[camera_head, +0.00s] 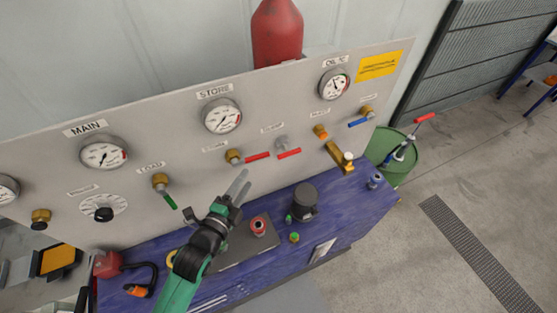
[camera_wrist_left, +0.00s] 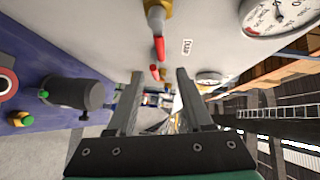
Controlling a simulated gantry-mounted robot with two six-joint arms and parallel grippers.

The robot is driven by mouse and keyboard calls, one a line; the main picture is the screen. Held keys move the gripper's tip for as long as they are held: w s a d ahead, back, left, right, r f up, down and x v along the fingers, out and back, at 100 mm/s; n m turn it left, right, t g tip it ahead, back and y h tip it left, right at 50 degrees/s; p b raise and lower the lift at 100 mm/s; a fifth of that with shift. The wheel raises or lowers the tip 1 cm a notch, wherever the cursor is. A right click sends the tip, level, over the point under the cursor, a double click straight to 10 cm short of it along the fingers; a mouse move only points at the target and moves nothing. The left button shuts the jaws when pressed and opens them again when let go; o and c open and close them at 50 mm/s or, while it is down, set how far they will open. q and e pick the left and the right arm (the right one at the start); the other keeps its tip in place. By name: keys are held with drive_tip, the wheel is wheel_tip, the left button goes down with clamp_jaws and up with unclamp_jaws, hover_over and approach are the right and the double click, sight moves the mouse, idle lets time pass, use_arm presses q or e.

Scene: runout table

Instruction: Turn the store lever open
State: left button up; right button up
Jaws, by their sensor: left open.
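The STORE gauge (camera_head: 221,116) is on the pale panel, and a brass valve (camera_head: 234,156) with a red lever (camera_head: 257,157) sits below it. The lever points right, roughly level. In the left wrist view the red lever (camera_wrist_left: 159,48) hangs from its brass body (camera_wrist_left: 158,8), beyond the fingers. My left gripper (camera_head: 243,180) is open and empty, just below and in front of this lever, apart from it as far as I can tell. Its two fingers also show in the left wrist view (camera_wrist_left: 158,78). My right gripper is not in view.
A second red lever (camera_head: 288,153) is close on the right. A green lever (camera_head: 169,201) is left under LOAD, and a blue one (camera_head: 358,123) is far right. The blue bench (camera_head: 345,205) below carries a dark cylinder (camera_head: 305,200) and small fittings.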

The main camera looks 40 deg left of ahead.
sight(260, 155)
use_arm(q)
drive_tip(key=x, duration=1.1)
drive_tip(key=shift+w+a+b, duration=0.25)
drive_tip(key=shift+b, duration=0.1)
drive_tip(key=shift+c, duration=0.3)
clamp_jaws()
idle(0.6)
